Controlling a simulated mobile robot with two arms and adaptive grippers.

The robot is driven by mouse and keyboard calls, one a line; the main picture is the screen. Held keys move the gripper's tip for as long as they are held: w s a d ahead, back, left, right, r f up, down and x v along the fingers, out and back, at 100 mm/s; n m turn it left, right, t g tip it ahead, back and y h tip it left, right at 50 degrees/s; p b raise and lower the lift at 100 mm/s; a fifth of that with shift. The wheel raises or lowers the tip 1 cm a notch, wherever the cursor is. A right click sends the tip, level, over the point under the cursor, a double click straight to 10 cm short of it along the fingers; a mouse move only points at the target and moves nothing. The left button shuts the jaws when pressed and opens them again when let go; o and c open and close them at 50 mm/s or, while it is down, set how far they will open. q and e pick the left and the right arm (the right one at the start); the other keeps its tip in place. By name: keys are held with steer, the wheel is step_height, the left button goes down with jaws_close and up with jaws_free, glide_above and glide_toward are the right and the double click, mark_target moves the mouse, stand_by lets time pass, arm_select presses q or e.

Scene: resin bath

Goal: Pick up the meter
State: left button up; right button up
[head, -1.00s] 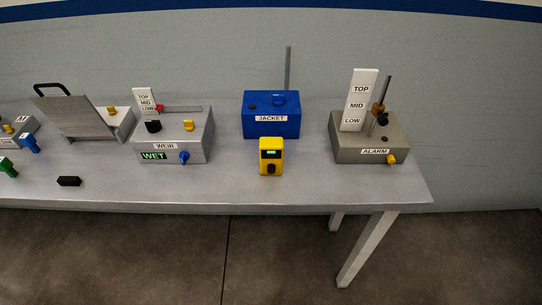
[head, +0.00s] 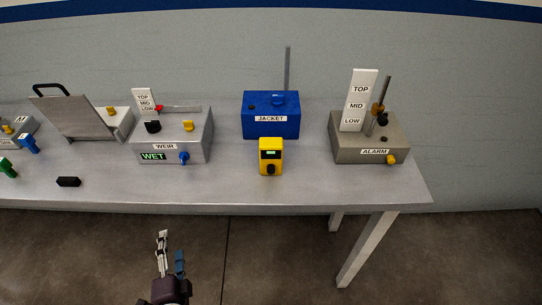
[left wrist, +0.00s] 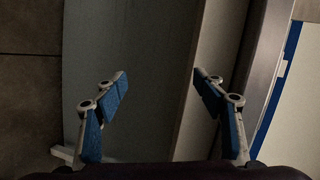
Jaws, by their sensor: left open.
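The meter (head: 271,156) is a small yellow upright block with a dark display and a black knob. It stands near the front edge of the grey bench (head: 330,189), in front of the blue JACKET box. My left gripper (head: 171,243) is open and empty, below and in front of the bench edge, to the left of the meter in the head view. In the left wrist view its two blue-padded fingers (left wrist: 160,88) stand wide apart with nothing between them. The meter is not seen in the left wrist view. My right gripper is not in view.
The JACKET box (head: 257,128) stands behind the meter. The WEIR box (head: 197,145) is to its left and the ALARM box (head: 350,155) to its right. A black block (head: 69,182) lies at the left front. The bench top around the meter is clear.

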arm_select(q)
steer(key=d+r+t, duration=0.1)
steer(key=r, duration=0.3)
steer(key=d+r+t+h, duration=0.1)
steer(key=d+r+t, duration=0.1)
steer(key=r, duration=0.3)
steer(key=d+r+m+t, duration=0.1)
steer(key=d+r, duration=0.1)
steer(key=r, duration=0.3)
steer(key=shift+w+h, duration=0.3)
steer(key=shift+w, duration=0.1)
steer(key=d+r+n+t, duration=0.1)
steer(key=d+r+t, duration=0.2)
steer(key=r, duration=0.4)
steer(key=n+g+h, duration=0.2)
steer(key=n+g, duration=0.2)
steer(key=n, duration=0.9)
glide_toward(271, 164)
steer(key=w, duration=0.7)
steer(key=shift+d+r, duration=0.15)
steer(key=shift+r, duration=0.2)
steer(key=w, duration=0.3)
steer(key=w+f, duration=0.1)
steer(key=w, duration=0.1)
steer(key=shift+w+a, duration=0.25)
steer(key=shift+w, duration=0.05)
steer(key=shift+r, duration=0.1)
steer(key=shift+c, duration=0.5)
steer(key=c, duration=1.3)
